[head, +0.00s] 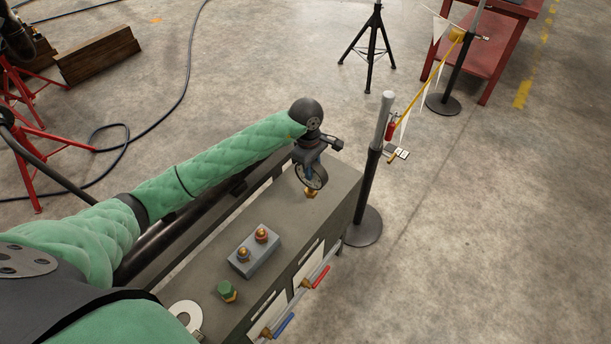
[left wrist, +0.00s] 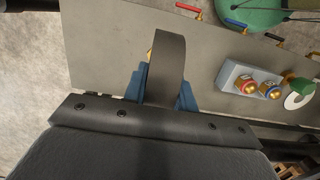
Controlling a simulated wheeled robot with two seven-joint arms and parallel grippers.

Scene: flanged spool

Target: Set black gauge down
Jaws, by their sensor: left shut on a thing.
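The black gauge (head: 318,177) has a round dial and a brass fitting at its lower end. My left gripper (head: 309,163) is shut on it, at the far right end of the grey bench top (head: 285,205). The brass end points down at the surface; I cannot tell whether it touches. My right gripper is not in view.
A grey block (head: 254,252) with two brass fittings stands mid-bench. A green-capped fitting (head: 228,291) and a white ring (head: 187,314) lie nearer. Red and blue handled tools (head: 285,325) hang along the front side. A post (head: 372,180) stands beyond the right end.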

